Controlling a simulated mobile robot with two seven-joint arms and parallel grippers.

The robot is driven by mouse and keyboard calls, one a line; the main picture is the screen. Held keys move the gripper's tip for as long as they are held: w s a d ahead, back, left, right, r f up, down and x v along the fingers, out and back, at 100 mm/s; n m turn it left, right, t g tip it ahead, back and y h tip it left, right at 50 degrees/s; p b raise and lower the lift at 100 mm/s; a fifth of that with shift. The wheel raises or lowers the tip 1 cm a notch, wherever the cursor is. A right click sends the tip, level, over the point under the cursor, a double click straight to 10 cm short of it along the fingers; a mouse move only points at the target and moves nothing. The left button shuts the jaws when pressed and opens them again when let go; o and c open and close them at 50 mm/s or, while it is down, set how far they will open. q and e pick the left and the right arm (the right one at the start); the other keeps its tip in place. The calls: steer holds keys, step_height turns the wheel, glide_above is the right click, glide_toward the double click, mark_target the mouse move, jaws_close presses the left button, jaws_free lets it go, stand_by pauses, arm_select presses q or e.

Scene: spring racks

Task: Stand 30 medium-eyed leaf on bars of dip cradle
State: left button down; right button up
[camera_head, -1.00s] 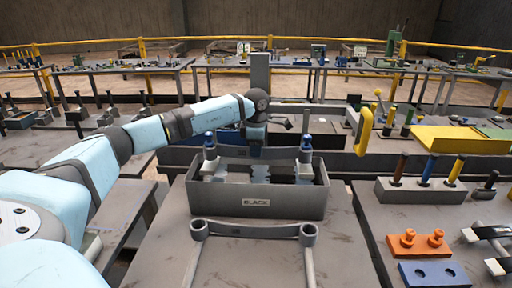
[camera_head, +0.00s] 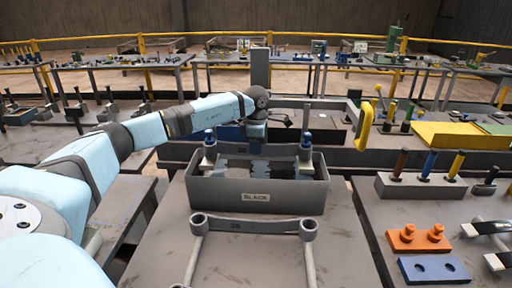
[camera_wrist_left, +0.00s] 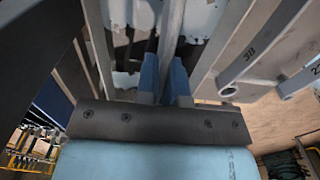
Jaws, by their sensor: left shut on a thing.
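My left gripper (camera_head: 256,141) reaches over the back of a grey open box (camera_head: 215,190) in the head view; its fingertips are hard to make out there. In the left wrist view, its blue fingers (camera_wrist_left: 165,82) are shut on a narrow grey leaf (camera_wrist_left: 172,30) seen edge-on. My right gripper is out of view.
On the right are a block with coloured pegs (camera_head: 420,188), an orange two-peg block (camera_head: 416,240) and a blue two-hole block (camera_head: 434,269). A yellow upright handle (camera_head: 363,128) stands behind.

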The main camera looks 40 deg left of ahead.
arm_select(q)
steer(key=shift+f, duration=0.2)
steer(key=c, duration=1.2)
jaws_free()
steer(key=shift+r, duration=0.1)
steer(key=o, duration=0.3)
steer(key=shift+s+f, duration=0.1)
steer(key=shift+f, duration=0.15)
steer(key=shift+o, duration=1.1)
steer(key=shift+r, duration=0.25)
steer(key=shift+r+p, duration=2.4)
steer(key=shift+r, duration=1)
steer(key=shift+f, duration=0.1)
